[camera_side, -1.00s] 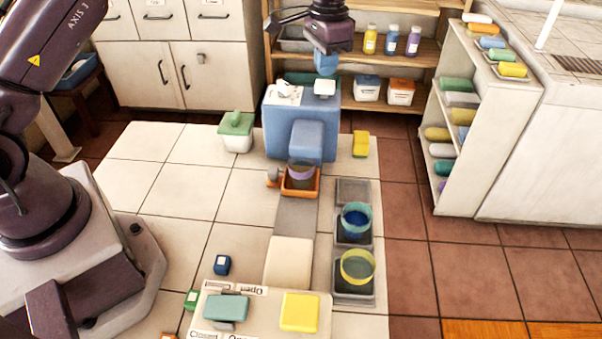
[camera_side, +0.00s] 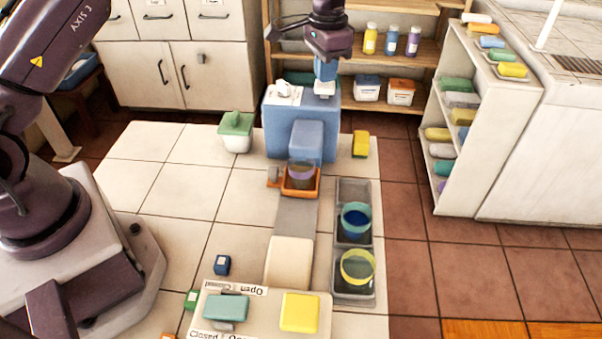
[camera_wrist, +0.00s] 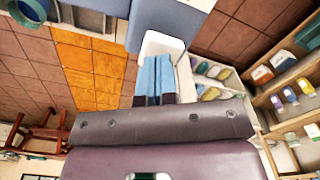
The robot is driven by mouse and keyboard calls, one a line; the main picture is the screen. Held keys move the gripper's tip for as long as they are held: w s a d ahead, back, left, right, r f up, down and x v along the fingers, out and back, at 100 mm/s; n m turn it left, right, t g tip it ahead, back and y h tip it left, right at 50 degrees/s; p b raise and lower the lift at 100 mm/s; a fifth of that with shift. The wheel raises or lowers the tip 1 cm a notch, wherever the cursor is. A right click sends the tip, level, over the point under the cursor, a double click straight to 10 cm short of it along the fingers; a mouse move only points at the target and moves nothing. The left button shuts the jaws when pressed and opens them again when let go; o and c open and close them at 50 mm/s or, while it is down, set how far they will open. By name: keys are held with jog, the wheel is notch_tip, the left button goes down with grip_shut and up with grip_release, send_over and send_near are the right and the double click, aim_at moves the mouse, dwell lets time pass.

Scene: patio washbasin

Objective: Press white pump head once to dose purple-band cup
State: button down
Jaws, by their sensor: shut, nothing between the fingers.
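The white pump head (camera_side: 325,89) sits on top of the blue dispenser (camera_side: 285,130) at its right side. My gripper (camera_side: 325,78) is shut and empty, pointing down directly over the pump head. Its blue fingertips overlap the head's upper part in the side view; I cannot tell whether they touch or press it. In the wrist view the shut blue fingers (camera_wrist: 157,90) lie against the white head (camera_wrist: 163,43). The purple-band cup (camera_side: 301,172) stands upright in the orange holder (camera_side: 287,190) below the dispenser's blue front spout. Its contents are unclear.
A grey tray (camera_side: 343,290) to the right holds a blue cup (camera_side: 355,222) and a yellow-band cup (camera_side: 357,267). A green-lidded container (camera_side: 236,132) stands left of the dispenser, a yellow block (camera_side: 361,144) right. Shelves with bottles (camera_side: 391,40) stand behind.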

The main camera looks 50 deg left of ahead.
jog(key=shift+f, duration=1.1)
jog(key=shift+r, duration=1.8)
notch_tip(320, 180, up, 6)
jog(key=shift+w, duration=0.1)
